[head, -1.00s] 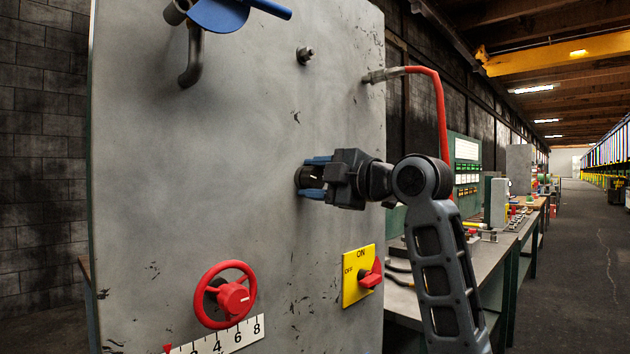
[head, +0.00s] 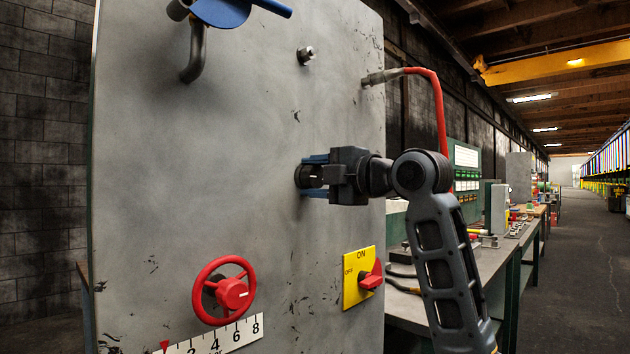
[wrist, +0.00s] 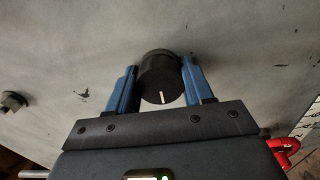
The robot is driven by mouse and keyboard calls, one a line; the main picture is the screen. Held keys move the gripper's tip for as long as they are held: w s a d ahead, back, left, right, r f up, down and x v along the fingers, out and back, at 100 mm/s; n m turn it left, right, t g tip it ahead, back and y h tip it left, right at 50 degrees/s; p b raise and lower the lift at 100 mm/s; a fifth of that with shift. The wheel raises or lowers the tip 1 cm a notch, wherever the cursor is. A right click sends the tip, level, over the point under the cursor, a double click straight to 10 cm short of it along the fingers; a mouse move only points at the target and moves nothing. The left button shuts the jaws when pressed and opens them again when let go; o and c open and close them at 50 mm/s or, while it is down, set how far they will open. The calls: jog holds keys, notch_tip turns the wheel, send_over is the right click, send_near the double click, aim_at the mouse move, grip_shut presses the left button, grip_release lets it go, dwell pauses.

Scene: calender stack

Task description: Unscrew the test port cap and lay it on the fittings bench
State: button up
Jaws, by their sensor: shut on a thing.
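The test port cap, a black round cap with a white mark (head: 308,176), sits on the grey panel (head: 230,130). My gripper (head: 313,177) is shut on the cap from the front, with its blue fingers on either side of it. The wrist view also shows the cap (wrist: 160,80) between the fingers, its white line pointing down in the picture. The cap looks to be against the panel; I cannot tell whether there is a gap behind it. The fittings bench is probably the grey-topped bench (head: 480,262) to the right of the panel.
A red handwheel (head: 232,293) and a numbered scale (head: 225,336) are low on the panel. A red switch on a yellow plate (head: 359,277) is below my arm. A red hose (head: 440,110) hangs at the right, and a blue lever (head: 225,10) is at the top.

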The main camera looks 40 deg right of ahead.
jog(key=shift+n+b, duration=0.5)
jog(key=shift+n, duration=0.3)
jog(key=shift+n+b, duration=0.9)
jog(key=shift+n, duration=0.1)
jog(key=shift+n+b, duration=0.55)
jog(key=shift+n, duration=0.65)
jog(key=shift+b, duration=0.45)
